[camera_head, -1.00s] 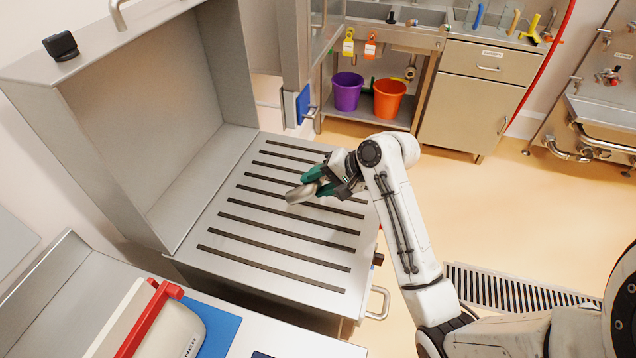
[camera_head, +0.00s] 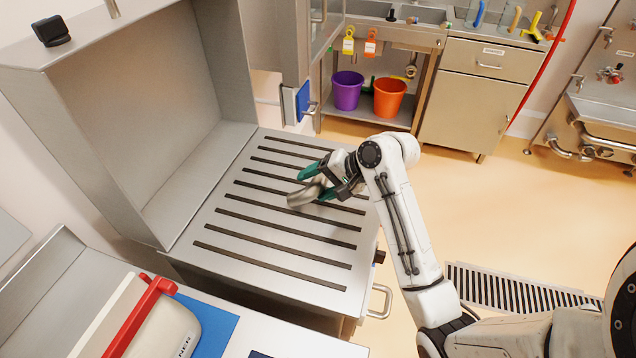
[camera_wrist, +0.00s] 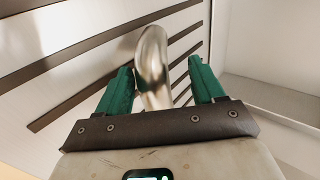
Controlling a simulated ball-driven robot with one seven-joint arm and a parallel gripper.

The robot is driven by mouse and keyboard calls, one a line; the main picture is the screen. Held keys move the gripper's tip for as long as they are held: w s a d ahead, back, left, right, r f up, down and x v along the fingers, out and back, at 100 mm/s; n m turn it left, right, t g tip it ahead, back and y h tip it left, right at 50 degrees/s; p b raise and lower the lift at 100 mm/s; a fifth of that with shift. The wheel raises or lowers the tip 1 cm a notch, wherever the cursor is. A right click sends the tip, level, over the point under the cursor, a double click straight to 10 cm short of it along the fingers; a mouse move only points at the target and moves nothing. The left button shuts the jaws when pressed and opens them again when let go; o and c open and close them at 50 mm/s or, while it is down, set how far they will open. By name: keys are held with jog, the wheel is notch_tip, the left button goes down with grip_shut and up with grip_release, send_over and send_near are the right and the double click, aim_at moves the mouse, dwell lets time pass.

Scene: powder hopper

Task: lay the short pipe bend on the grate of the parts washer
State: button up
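The short pipe bend (camera_head: 301,197) is a shiny metal elbow at the slotted grate (camera_head: 232,250) of the parts washer, near the grate's right side. It appears to rest on the slats. My gripper (camera_head: 317,183) is open, with its green fingers spread on either side of the bend. In the wrist view the bend (camera_wrist: 152,70) stands between the two fingers, with a gap on the right and a narrower one on the left. Its lower end is hidden behind the gripper's dark front edge.
The washer's metal hood wall (camera_head: 150,130) rises left of the grate. A blue mat (camera_head: 218,325) and a cream case with a red handle (camera_head: 140,318) lie at the front left. Purple (camera_head: 347,92) and orange (camera_head: 389,98) buckets stand behind. Most of the grate is bare.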

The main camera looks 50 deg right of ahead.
jog(key=shift+o, duration=0.4)
jog(key=v, duration=1)
jog(key=shift+s+d+r, duration=0.15)
jog(key=shift+s+r, duration=0.1)
jog(key=shift+r, duration=0.05)
dwell(0.6)
